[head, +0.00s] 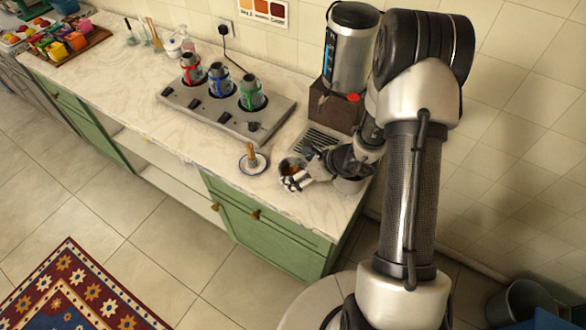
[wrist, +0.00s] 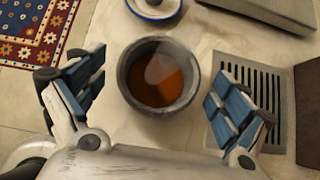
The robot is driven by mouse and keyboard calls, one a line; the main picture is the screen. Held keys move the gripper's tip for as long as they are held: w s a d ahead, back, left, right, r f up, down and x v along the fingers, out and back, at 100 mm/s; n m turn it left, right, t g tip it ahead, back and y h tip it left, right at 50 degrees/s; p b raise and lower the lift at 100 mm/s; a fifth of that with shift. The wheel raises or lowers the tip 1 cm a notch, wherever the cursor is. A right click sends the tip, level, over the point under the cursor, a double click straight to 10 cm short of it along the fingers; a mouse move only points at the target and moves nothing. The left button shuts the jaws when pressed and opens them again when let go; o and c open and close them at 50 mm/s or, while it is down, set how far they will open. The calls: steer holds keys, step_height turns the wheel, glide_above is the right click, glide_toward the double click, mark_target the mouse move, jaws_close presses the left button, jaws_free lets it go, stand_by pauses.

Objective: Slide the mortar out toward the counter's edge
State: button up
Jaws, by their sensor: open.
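The mortar, a round grey bowl with a thick rim and a brown-orange inside, stands upright on the pale counter (head: 150,100). It shows whole in the wrist view (wrist: 128,92) and is partly covered by my gripper in the head view (head: 291,165). My gripper (wrist: 155,92) is open, with one blue-padded finger on each side of the mortar. There are visible gaps between the fingers and its wall. In the head view my gripper (head: 294,178) is low over the counter near its front edge.
A blue-rimmed saucer (head: 240,165) with a small brown-topped thing on it stands left of the mortar. A drip grille (wrist: 258,97) and a tall metal urn (head: 349,50) stand to the right and behind. A grey unit with several cups (head: 205,112) is farther left.

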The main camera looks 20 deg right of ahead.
steer(key=v, duration=1)
steer(key=s+a+r+n+g, duration=0.2)
steer(key=s+a+r+n, duration=0.2)
steer(key=a+r+n, duration=0.25)
steer(key=s+a+r+n+g, duration=0.1)
steer(key=s+a+r+n, duration=0.35)
steer(key=r+n, duration=0.3)
steer(key=s+d+r+n+h, duration=0.1)
steer(key=s+r+n+h, duration=0.2)
steer(key=s+n, duration=0.3)
steer(key=s+d+r+n+t+h, duration=0.1)
steer(key=s+d+r+n+h, duration=0.1)
steer(key=s+r+n, duration=0.3)
steer(key=s+n+h, duration=0.1)
steer(key=s+n, duration=0.1)
steer(key=shift+s+r+n, duration=0.15)
steer(key=shift+r+n, duration=0.15)
steer(key=shift+r, duration=0.05)
steer(key=shift+d, duration=0.15)
